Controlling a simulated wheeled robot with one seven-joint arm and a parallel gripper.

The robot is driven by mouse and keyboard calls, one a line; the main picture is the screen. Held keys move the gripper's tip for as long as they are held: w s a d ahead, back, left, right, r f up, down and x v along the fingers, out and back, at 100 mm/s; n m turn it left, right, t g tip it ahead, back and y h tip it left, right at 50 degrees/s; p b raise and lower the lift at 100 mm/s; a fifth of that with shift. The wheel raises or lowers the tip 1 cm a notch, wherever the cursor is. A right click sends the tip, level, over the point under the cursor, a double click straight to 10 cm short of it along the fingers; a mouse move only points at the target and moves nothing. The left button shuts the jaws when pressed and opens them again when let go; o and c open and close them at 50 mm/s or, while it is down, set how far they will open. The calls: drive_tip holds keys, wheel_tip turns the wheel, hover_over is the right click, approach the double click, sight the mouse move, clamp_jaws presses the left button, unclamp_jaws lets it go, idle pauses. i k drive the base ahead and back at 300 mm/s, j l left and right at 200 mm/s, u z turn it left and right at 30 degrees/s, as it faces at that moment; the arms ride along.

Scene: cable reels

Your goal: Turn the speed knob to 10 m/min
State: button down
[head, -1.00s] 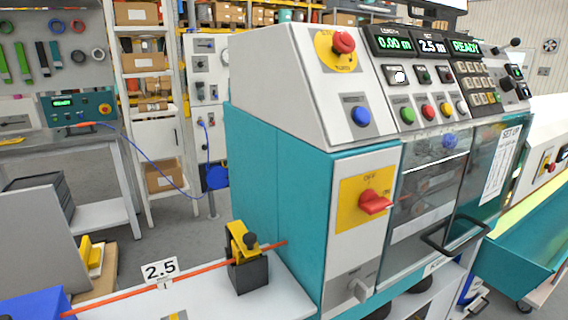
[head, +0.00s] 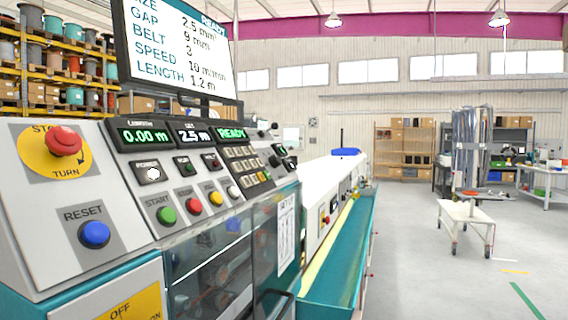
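The machine's sloped control panel (head: 130,180) fills the left of the head view. A dark round knob (head: 274,160) sits right of the keypad; it may be the speed knob, but its label and pointer are too small to read. The monitor (head: 178,45) above the panel lists gap 9 mm, belt 3, speed 10 m/min and length 1.2 m. The panel displays (head: 190,134) read 0.00 m, 2.5 m and READY. My gripper is not in view.
A red emergency stop (head: 63,141) and a blue reset button (head: 94,234) are on the panel's near left. A teal trough (head: 342,255) runs away from the machine. A white trolley (head: 468,217) stands on the right, with open grey floor around it.

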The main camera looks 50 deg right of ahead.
sight(275, 161)
drive_tip(key=z, duration=0.95)
